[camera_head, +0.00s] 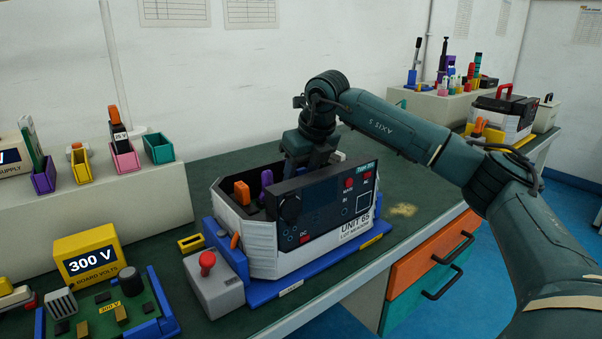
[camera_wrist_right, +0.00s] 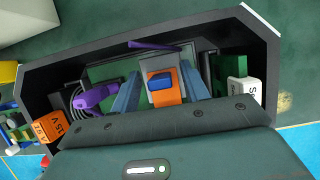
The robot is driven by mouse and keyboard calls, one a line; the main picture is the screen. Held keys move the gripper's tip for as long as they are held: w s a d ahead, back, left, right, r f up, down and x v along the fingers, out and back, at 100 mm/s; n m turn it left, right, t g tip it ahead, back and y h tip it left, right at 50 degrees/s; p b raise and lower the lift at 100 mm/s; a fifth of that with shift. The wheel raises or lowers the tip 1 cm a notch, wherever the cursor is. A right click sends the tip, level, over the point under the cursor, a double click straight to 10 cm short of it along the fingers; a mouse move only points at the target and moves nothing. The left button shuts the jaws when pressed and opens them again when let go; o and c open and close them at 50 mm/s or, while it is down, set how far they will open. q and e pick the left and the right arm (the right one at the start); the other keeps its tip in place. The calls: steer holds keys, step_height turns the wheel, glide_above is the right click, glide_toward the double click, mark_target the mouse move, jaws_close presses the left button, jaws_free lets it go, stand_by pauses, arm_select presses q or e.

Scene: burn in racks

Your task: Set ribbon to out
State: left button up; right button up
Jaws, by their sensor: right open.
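The open unit marked UNIT 6S (camera_head: 322,212) sits in a blue cradle on the green bench. My right gripper (camera_head: 313,160) reaches down into its back right part. In the right wrist view my right gripper (camera_wrist_right: 160,74) is open, with one blue finger on each side of a grey strip with an orange section (camera_wrist_right: 165,97) and a blue block (camera_wrist_right: 161,81). This looks like the ribbon and its connector. The fingers stand apart from it at the sides, as far as I can tell. The ribbon is hidden in the head view. My left gripper is not in view.
Inside the unit are a purple part (camera_wrist_right: 95,97), an orange 15 V part (camera_wrist_right: 57,128) and a green board (camera_wrist_right: 236,68) beside a white block. The unit's walls rise close around the gripper. A red-knobbed lever box (camera_head: 213,284) stands at the unit's front left.

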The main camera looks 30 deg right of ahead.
steer(key=shift+c, duration=0.2)
jaws_close()
stand_by(0.3)
